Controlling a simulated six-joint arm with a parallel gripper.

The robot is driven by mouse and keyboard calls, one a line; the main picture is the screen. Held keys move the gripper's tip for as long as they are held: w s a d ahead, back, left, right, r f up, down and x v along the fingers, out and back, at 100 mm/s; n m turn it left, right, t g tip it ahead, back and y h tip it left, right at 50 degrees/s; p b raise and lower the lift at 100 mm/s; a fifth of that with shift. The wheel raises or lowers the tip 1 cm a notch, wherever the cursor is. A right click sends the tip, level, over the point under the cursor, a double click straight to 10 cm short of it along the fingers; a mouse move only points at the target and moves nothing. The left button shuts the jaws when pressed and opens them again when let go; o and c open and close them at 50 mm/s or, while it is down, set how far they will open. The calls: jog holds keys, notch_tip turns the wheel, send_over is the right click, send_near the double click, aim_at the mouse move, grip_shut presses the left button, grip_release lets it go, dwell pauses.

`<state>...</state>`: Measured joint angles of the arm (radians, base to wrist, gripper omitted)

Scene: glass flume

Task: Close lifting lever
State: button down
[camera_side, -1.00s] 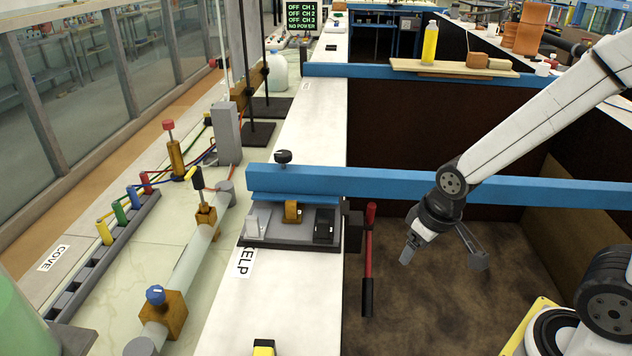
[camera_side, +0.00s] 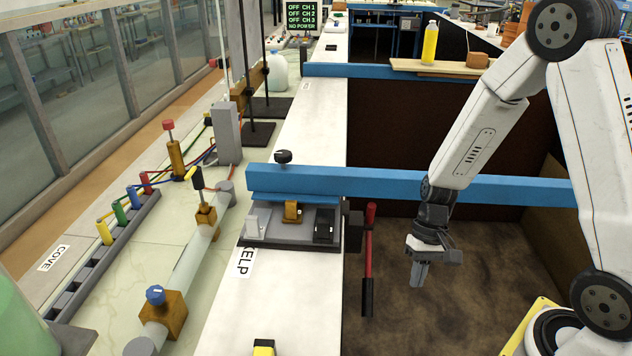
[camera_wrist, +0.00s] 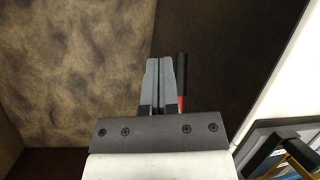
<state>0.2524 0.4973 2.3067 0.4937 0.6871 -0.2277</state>
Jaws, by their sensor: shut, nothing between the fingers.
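The lifting lever (camera_side: 370,255) is a red rod with a black grip at its lower end. It hangs down beside the white ledge, at the right of the clamp assembly (camera_side: 290,222) under the blue beam. My gripper (camera_side: 419,284) is shut and empty, pointing down to the right of the lever and apart from it. In the wrist view my gripper's fingers (camera_wrist: 158,62) are together. The lever's black grip and some red (camera_wrist: 182,75) show just right of the fingers there; the rest of it is hidden behind my gripper.
The blue beam (camera_side: 400,184) spans the dark pit behind my gripper. The white ledge (camera_side: 270,300) carries a "KELP" label. A pipe with brass valves (camera_side: 185,275) runs left of it. The brown pit floor (camera_side: 450,310) around my gripper is clear.

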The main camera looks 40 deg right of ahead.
aim_at(372, 302)
jog(key=w+d+f+m+t+y, duration=0.2)
jog(key=d+f+m+t+y, duration=0.1)
jog(key=f+m+t, duration=0.4)
jog(key=w+d+f+m+t+y, duration=0.2)
jog(key=f+m+t, duration=0.5)
jog(key=f, duration=0.6)
jog(key=shift+d+m+t+y, duration=0.4)
jog(key=shift+d+m+y, duration=0.45)
jog(key=shift+m, duration=0.35)
jog(key=shift+a, duration=0.1)
jog(key=shift+w+a+r, duration=0.35)
jog(key=shift+w+a, duration=0.55)
jog(key=shift+a, duration=0.3)
jog(key=shift+w+a+r, duration=0.4)
jog(key=shift+w+a, duration=0.55)
jog(key=shift+a, duration=0.25)
jog(key=shift+w+a+r, duration=0.35)
jog(key=shift+w+a, duration=0.55)
jog(key=shift+a, duration=0.3)
jog(key=shift+r, duration=0.1)
